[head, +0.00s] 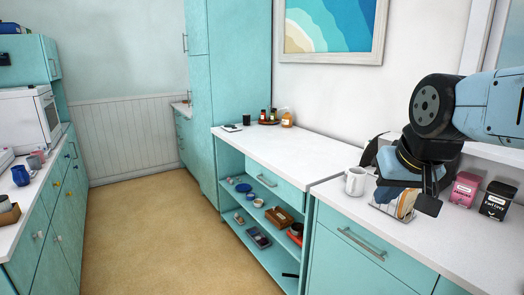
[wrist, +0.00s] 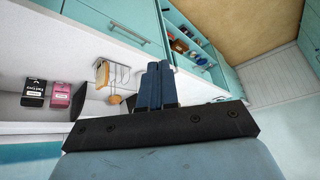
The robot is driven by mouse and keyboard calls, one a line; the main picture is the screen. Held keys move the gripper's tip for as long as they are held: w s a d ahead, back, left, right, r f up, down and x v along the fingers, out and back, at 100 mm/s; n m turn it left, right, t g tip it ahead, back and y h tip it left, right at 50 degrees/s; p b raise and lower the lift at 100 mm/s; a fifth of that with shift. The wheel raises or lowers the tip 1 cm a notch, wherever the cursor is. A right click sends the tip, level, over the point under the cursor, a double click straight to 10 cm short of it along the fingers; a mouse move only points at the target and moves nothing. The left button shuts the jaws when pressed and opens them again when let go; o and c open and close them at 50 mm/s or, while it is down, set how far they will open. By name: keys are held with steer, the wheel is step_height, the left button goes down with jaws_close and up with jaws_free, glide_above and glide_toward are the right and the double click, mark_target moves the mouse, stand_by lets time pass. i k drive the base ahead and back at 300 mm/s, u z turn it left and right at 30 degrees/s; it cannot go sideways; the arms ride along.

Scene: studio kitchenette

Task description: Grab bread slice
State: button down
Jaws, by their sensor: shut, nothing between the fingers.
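A bread slice (head: 407,204), light tan with a brown crust, stands in a wire rack (head: 378,207) on the right counter. In the wrist view the slice (wrist: 102,72) stands at the left end of the rack (wrist: 123,75). A second brown, rounded piece (wrist: 114,99) is near the rack's lower side; I cannot tell what it is. My gripper (wrist: 158,66) is shut and empty, its blue fingers together to the right of the rack in the wrist view. In the head view my gripper is over the rack and partly hides it.
A white mug (head: 355,181) stands left of the rack. A pink tin (head: 465,189) and a black tin (head: 496,201) stand to its right. A dark object is partly hidden behind my gripper. The long white counter (head: 290,152) on the left is mostly clear.

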mark_target(410, 195)
steer(key=z, duration=0.8)
